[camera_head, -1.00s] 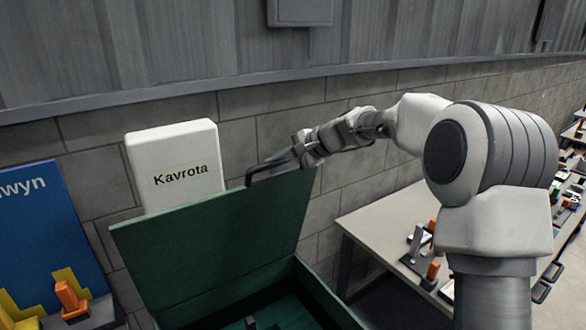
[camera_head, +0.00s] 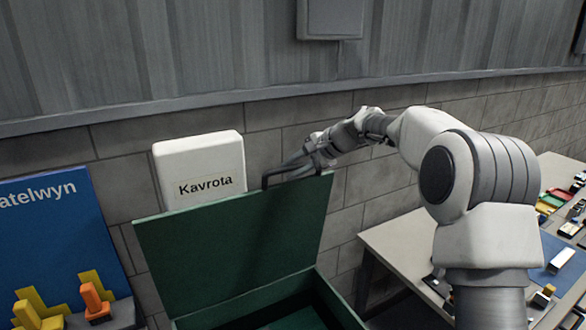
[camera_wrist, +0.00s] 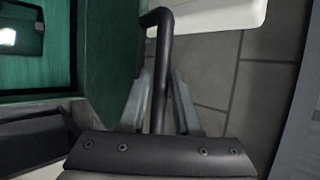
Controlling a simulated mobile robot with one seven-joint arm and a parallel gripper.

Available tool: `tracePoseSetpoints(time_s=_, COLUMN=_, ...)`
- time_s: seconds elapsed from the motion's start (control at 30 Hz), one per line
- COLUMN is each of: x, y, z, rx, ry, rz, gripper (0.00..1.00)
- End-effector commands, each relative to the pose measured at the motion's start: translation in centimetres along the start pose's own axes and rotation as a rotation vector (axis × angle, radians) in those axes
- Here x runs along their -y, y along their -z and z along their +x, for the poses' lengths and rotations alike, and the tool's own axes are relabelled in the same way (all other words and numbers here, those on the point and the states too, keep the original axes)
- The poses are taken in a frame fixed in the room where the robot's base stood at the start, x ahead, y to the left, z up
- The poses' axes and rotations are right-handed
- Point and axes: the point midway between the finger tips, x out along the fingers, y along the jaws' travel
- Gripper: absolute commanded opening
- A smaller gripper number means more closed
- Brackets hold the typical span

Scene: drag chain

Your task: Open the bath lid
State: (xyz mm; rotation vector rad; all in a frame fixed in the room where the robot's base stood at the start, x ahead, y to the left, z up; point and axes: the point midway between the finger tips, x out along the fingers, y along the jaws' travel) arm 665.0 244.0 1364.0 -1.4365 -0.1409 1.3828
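The bath is a dark green box, and its green lid (camera_head: 235,236) stands raised, close to upright, in the head view. A dark bar handle (camera_head: 266,179) sticks up at the lid's top edge. My gripper (camera_head: 311,157) is at this handle. In the wrist view the handle bar (camera_wrist: 158,55) runs between the two grey fingers of my gripper (camera_wrist: 159,85). Narrow gaps show beside the bar, so I cannot tell whether the fingers press on it. The box's interior is mostly hidden below the lid.
A white box labelled Kavrota (camera_head: 198,170) stands right behind the lid, against the block wall (camera_head: 365,185). A blue panel (camera_head: 50,225) with orange and yellow pieces is at left. A grey table (camera_head: 400,240) with small items stands at right.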

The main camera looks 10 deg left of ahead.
Motion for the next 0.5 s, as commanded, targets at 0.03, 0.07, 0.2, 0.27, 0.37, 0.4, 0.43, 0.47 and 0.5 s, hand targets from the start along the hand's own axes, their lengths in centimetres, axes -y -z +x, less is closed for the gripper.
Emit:
tracePoseSetpoints(time_s=0.03, x=-0.03, y=0.00, z=0.01, rx=0.000, ry=0.000, rz=0.000, gripper=0.42)
tracePoseSetpoints(time_s=0.07, x=-0.03, y=0.00, z=0.01, rx=0.000, ry=0.000, rz=0.001, gripper=0.47)
tracePoseSetpoints(time_s=0.2, x=-0.04, y=-0.01, z=0.00, rx=0.001, ry=-0.001, rz=0.001, gripper=0.52)
tracePoseSetpoints(time_s=0.27, x=-0.03, y=-0.01, z=-0.01, rx=0.001, ry=-0.001, rz=0.001, gripper=0.52)
tracePoseSetpoints(time_s=0.37, x=-0.03, y=-0.01, z=-0.04, rx=0.001, ry=0.000, rz=0.001, gripper=0.52)
tracePoseSetpoints(time_s=0.4, x=-0.03, y=0.00, z=-0.14, rx=0.001, ry=0.000, rz=0.001, gripper=0.52)
tracePoseSetpoints(time_s=0.43, x=-0.03, y=0.02, z=-0.28, rx=0.000, ry=0.000, rz=0.001, gripper=0.52)
tracePoseSetpoints(time_s=0.47, x=-0.02, y=0.04, z=-0.48, rx=0.000, ry=0.001, rz=0.000, gripper=0.52)
tracePoseSetpoints(time_s=0.5, x=-0.02, y=0.07, z=-0.86, rx=-0.001, ry=0.002, rz=0.000, gripper=0.52)
